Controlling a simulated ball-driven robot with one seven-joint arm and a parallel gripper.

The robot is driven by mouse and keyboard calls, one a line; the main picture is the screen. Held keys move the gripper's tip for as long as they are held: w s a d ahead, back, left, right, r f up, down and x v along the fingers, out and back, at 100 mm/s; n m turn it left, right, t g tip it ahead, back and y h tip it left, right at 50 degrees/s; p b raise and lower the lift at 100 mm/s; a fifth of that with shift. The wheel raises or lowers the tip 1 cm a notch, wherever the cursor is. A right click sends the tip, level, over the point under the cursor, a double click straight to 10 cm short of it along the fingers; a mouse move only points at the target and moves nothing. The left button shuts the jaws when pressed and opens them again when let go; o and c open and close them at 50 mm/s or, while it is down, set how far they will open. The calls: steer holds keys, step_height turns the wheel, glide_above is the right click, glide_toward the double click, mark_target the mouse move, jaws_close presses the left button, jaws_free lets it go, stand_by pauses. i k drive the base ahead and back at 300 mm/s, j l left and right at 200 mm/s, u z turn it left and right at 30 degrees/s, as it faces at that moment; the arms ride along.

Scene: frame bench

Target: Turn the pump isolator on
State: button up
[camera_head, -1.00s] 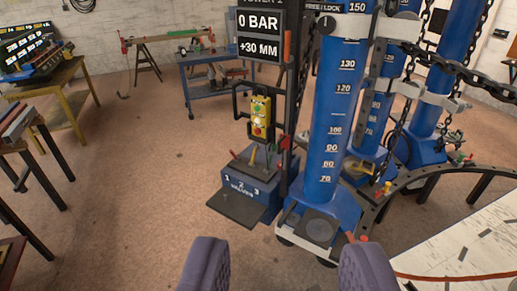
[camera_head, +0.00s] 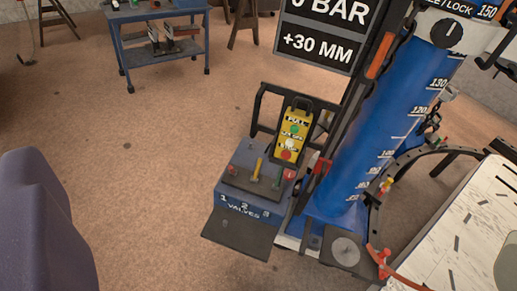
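A blue valve box (camera_head: 240,205) marked "1 2 3 VALVES" stands on the floor at the foot of the blue tower (camera_head: 385,120). Small levers rise from its top, one with a yellow grip (camera_head: 257,168), and a red knob (camera_head: 290,174) sits at its right. Above it hangs a yellow pendant (camera_head: 294,134) with green, pale and red buttons. I cannot tell which control is the pump isolator. One purple finger of my gripper (camera_head: 42,225) shows at the left edge, well apart from the box. The other finger is not in view.
A dark sign (camera_head: 322,38) reading "+30 MM" and a black frame stand above the box. A black FREE/LOCK dial (camera_head: 447,33) is high on the tower. Floor left of the box is clear; a blue cart (camera_head: 160,45) is behind.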

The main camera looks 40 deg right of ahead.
mark_target(289, 174)
steer(key=i+u, duration=0.2)
steer(key=i, duration=1.3)
steer(key=i+z, duration=0.95)
steer(key=i+l+z, duration=0.15)
steer(key=i+z, duration=0.15)
steer(key=z, duration=0.15)
steer(key=i+z, duration=0.7)
steer(key=z, duration=0.2)
